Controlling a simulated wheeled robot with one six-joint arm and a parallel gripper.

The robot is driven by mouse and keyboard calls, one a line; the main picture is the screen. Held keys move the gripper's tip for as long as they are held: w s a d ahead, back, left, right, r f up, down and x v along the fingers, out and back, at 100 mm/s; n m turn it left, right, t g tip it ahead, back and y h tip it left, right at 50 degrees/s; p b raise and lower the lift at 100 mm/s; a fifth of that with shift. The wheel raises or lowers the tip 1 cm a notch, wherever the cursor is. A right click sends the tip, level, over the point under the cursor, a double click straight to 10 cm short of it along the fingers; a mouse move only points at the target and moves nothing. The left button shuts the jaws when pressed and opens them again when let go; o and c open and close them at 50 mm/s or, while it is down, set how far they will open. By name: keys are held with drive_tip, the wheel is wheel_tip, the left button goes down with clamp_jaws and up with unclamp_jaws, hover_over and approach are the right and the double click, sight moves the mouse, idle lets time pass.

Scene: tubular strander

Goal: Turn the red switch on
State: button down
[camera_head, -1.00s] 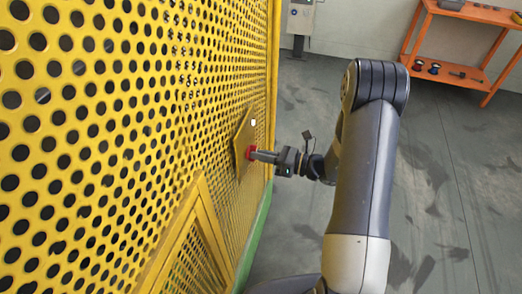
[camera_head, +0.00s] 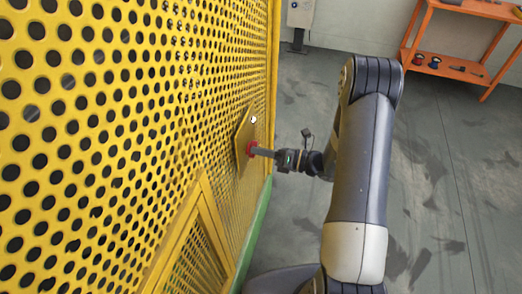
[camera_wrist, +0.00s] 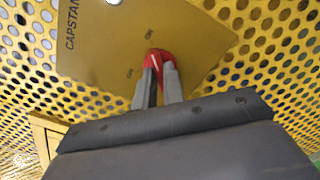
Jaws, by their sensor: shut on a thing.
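The red switch (camera_wrist: 154,57) is a rotary knob with a white line on a yellow plate (camera_wrist: 185,30). In the wrist view the plate looks tilted, and part of the word "CAPSTAN" shows at its left edge. My gripper (camera_wrist: 160,72) is shut on the red knob, one grey finger on each side. In the head view the red switch (camera_head: 251,149) sits on the yellow plate (camera_head: 243,135), with my gripper (camera_head: 257,151) reaching it from the right. The fingers hide part of the knob.
A yellow perforated guard wall (camera_head: 110,110) fills the left side. A grey box on a post (camera_head: 300,15) stands at the back. An orange shelf (camera_head: 440,65) is at the back right. Grey floor (camera_head: 440,170) lies open on the right.

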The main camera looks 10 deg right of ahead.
drive_tip(key=c, duration=1.5)
unclamp_jaws()
drive_tip(key=shift+d, duration=0.1)
drive_tip(key=b+v, duration=0.2)
drive_tip(key=v, duration=0.8)
drive_tip(key=shift+s+d, duration=0.15)
drive_tip(key=shift+d, duration=0.15)
drive_tip(key=p+x, duration=0.2)
drive_tip(key=x, duration=0.9)
drive_tip(key=shift+d, duration=0.15)
